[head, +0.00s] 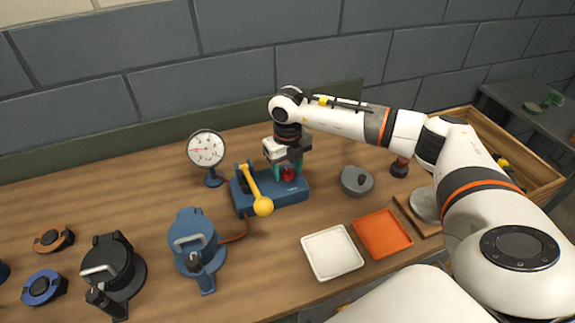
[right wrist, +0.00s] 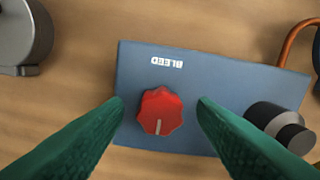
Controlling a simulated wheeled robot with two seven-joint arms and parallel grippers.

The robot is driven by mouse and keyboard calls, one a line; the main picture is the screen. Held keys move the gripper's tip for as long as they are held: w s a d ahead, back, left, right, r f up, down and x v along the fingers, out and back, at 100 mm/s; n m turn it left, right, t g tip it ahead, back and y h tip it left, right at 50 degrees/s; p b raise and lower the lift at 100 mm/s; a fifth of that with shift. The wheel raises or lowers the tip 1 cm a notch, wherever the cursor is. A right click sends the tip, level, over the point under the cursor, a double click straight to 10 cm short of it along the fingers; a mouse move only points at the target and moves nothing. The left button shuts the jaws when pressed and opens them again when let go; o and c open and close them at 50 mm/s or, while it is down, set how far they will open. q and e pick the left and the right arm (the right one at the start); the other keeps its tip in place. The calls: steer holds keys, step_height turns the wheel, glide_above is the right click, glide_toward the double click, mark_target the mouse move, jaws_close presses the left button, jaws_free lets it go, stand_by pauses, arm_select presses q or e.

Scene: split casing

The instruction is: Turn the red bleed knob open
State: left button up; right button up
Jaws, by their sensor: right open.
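The red bleed knob (right wrist: 160,111) sits on the blue pump base (right wrist: 215,84), below the white "BLEED" lettering in the right wrist view. The white line on the knob points toward the bottom of that view. The knob also shows as a small red spot in the head view (head: 288,174), partly hidden by my fingers. My right gripper (right wrist: 160,105) is open, with its green fingers on either side of the knob and a gap visible at each side. In the head view my right gripper (head: 288,168) points down over the blue base (head: 297,189). My left gripper is not in view.
A yellow-handled lever (head: 255,190) stands on the base left of my gripper. A gauge (head: 206,150) stands behind left, and a blue clamp device (head: 193,245) in front left. A grey round part (head: 356,180), a white tray (head: 332,253) and an orange tray (head: 382,234) lie to the right.

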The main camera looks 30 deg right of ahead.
steer(key=shift+c, duration=0.3)
steer(key=c, duration=0.9)
